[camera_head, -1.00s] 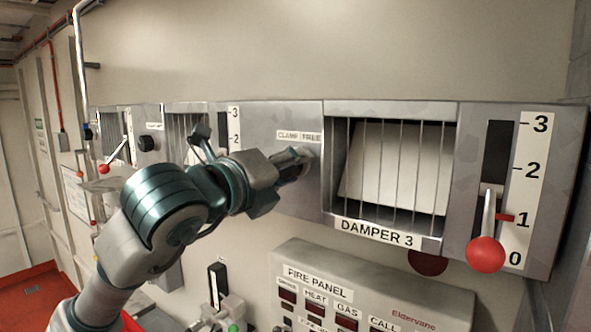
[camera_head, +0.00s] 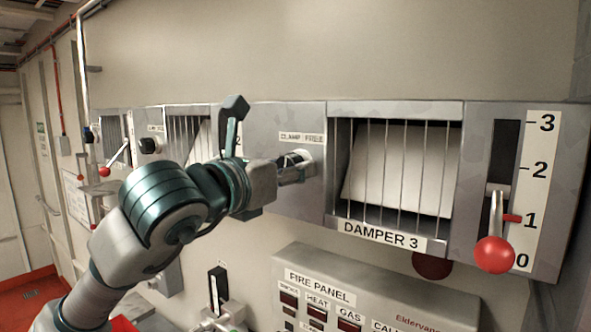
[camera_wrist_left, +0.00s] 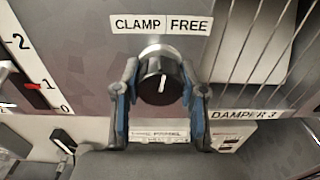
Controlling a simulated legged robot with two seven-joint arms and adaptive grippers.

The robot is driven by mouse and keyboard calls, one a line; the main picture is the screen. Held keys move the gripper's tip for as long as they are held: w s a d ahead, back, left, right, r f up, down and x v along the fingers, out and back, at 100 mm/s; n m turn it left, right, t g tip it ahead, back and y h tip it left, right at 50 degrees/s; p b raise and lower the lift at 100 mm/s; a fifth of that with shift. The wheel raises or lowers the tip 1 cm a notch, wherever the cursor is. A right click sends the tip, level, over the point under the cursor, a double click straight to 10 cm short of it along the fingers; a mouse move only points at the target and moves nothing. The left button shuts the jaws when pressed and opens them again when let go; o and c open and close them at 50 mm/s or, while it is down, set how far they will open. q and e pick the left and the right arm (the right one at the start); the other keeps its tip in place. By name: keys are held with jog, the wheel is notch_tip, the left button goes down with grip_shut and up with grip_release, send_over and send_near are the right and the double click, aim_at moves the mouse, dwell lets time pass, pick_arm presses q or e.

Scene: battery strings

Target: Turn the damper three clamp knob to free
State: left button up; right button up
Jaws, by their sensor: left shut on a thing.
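The damper three clamp knob (camera_wrist_left: 160,82) is round and black with a white mark. It sits under the CLAMP and FREE labels (camera_wrist_left: 160,24) in the left wrist view. The mark stands roughly upright on the knob's face, near the line between the two labels. My left gripper (camera_wrist_left: 160,98) is shut on the knob, one blue-padded finger on each side. In the head view my left gripper (camera_head: 298,167) meets the panel below the same labels (camera_head: 302,138) and hides most of the knob. My right gripper is not in view.
The barred DAMPER 3 window (camera_head: 395,175) is right of the knob. A lever with a red ball (camera_head: 495,255) stands beside a 0 to 3 scale, its red pointer near 1. The fire panel (camera_head: 370,300) juts out below. More dampers line the wall to the left.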

pick_arm(q)
jog(key=m, duration=0.5)
jog(key=shift+s+a+r, duration=0.1)
jog(key=shift+a+r, duration=0.05)
jog(key=shift+r, duration=0.1)
jog(key=shift+m+p, duration=0.35)
jog(key=shift+m, duration=0.35)
jog(key=shift+f, duration=0.15)
